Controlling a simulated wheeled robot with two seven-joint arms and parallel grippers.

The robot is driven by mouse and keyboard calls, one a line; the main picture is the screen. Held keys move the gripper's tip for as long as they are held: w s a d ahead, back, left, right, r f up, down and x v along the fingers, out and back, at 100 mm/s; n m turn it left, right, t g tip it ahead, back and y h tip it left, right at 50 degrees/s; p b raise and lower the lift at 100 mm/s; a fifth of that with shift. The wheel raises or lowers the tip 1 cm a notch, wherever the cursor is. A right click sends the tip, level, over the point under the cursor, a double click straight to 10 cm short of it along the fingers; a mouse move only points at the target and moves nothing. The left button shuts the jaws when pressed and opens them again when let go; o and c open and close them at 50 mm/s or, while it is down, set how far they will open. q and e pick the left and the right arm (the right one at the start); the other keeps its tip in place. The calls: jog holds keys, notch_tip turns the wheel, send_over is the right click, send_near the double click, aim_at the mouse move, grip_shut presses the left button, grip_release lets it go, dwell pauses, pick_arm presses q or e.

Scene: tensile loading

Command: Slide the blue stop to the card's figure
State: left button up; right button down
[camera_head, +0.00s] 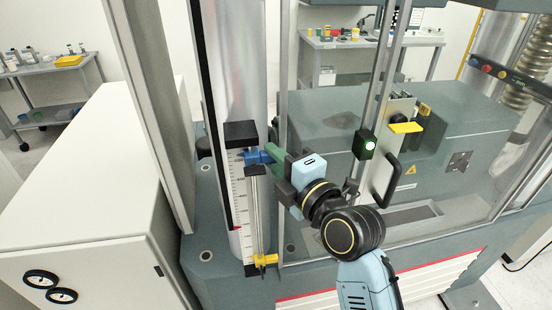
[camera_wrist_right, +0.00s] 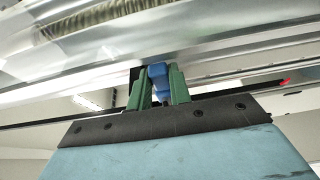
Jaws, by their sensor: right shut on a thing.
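The blue stop (camera_head: 257,157) sits near the top of a white graduated scale (camera_head: 238,205) on the machine's column, just below a black block. My right gripper (camera_head: 270,153) is shut on the blue stop, its green fingers reaching in from the right. In the right wrist view the blue stop (camera_wrist_right: 158,80) shows between the two green fingers (camera_wrist_right: 159,88). A yellow stop (camera_head: 264,260) sits at the bottom of the scale. A red mark (camera_head: 236,228) lies on the scale's lower part. No card with a readable figure shows. My left gripper is out of view.
A black block (camera_head: 240,134) is just above the blue stop. A clear guard door with a black handle (camera_head: 385,181) stands right of the column. A green-lit box (camera_head: 366,145) and a yellow latch (camera_head: 405,127) are near it. A white cabinet (camera_head: 95,190) fills the left.

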notch_tip(320, 180, down, 9)
jog(key=b, duration=0.5)
jog(key=c, duration=1.3)
grip_release()
jog(key=b+v, duration=0.1)
jog(key=v, duration=1.2)
jog(key=shift+s+d+b, duration=0.15)
jog(key=shift+s+b, duration=0.05)
jog(key=shift+b, duration=0.15)
